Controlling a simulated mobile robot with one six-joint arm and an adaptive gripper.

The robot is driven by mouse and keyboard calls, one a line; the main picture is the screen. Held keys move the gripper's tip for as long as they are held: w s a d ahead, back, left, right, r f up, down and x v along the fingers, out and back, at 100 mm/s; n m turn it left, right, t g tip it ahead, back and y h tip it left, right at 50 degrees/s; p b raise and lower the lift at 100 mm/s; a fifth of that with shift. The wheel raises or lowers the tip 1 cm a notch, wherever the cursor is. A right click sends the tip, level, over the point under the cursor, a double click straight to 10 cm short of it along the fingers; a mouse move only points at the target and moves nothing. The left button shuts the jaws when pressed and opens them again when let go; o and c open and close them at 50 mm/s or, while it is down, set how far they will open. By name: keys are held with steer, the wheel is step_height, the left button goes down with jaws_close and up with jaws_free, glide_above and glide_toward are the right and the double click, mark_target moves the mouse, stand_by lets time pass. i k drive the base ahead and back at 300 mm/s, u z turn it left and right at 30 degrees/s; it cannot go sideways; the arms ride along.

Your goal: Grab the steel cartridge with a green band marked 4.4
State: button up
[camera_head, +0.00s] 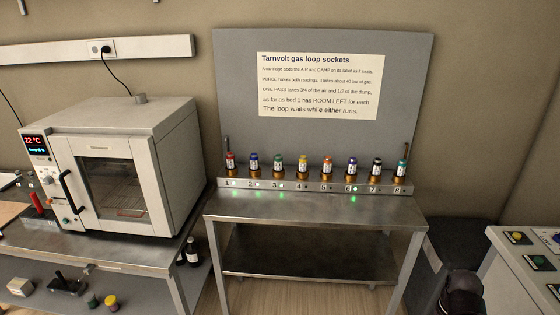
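Several small cartridges with coloured bands stand upright in a row of brass sockets on the back edge of a steel bench. Two look green: one in the socket marked 3 (278,163) and a teal-green one at the far right, in the socket marked 8 (402,168). The writing on their labels is too small to read, so I cannot tell which is marked 4.4. A green-topped item (92,300) also lies on the lower shelf at left; I cannot tell what it is. My gripper is not in view.
The steel bench top (310,207) in front of the sockets is clear. A notice panel (317,86) stands behind them. An oven (120,165) on a table (110,252) is at left. A button console (530,255) is at right. A dark rounded object (462,290) is at bottom right.

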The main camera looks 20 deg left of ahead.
mark_target(278, 158)
steer(key=u, duration=0.35)
steer(key=i, duration=0.7)
steer(key=u, duration=0.7)
steer(key=i, duration=0.4)
steer(key=u, duration=0.2)
